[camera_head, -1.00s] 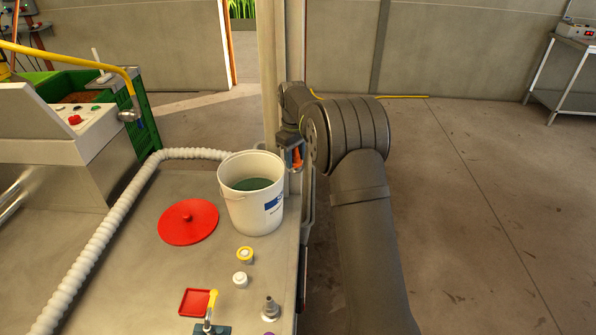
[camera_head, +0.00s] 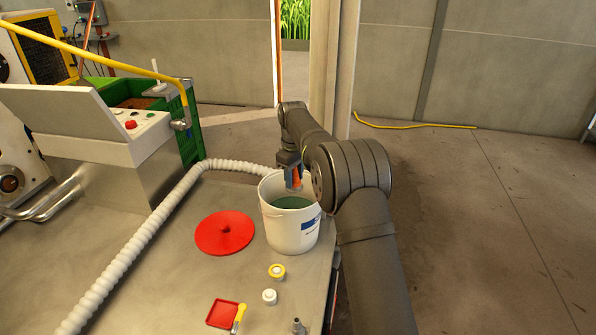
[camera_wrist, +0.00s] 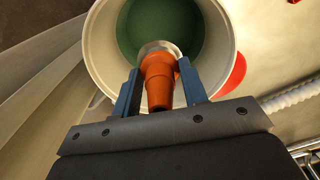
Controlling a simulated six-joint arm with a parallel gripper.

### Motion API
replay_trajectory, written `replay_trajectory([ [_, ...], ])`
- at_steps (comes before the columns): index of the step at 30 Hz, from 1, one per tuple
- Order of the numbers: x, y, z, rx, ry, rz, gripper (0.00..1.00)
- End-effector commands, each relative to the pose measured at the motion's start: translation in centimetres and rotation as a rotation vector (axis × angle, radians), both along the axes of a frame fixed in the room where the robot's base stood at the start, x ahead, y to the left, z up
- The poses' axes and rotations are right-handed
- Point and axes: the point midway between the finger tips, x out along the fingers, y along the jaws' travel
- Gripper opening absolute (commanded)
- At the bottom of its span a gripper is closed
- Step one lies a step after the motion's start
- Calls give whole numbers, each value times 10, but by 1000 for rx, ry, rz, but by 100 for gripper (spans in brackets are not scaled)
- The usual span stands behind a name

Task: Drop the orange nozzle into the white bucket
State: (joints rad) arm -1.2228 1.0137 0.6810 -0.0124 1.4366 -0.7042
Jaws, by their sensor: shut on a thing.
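The white bucket (camera_head: 291,236) stands upright on the metal table near its right edge, with a blue label and dark green contents. My gripper (camera_head: 294,182) is over the bucket's mouth, near its back right rim. It is shut on the orange nozzle (camera_head: 297,175). In the wrist view the orange nozzle (camera_wrist: 158,80) sits between the two blue fingers of my gripper (camera_wrist: 158,88), with a pale metal end pointing toward the bucket opening. The white bucket's rim (camera_wrist: 228,38) surrounds it in that view, with the green inside below.
A red lid (camera_head: 224,234) lies left of the bucket. A white ribbed hose (camera_head: 150,232) curves behind it. Small fittings, including a yellow-ringed cap (camera_head: 277,271) and a white cap (camera_head: 269,297), and a red tray (camera_head: 222,314) are in front. A control box (camera_head: 112,128) stands at left.

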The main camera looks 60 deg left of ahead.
Motion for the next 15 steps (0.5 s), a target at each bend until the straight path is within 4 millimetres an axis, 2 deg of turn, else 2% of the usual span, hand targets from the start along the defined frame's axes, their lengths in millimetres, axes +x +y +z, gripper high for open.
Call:
replay_trajectory([
  [7,0,-1,-26,-1,1,-1,6],
  [15,0,0,-33,1,-1,-1,6],
])
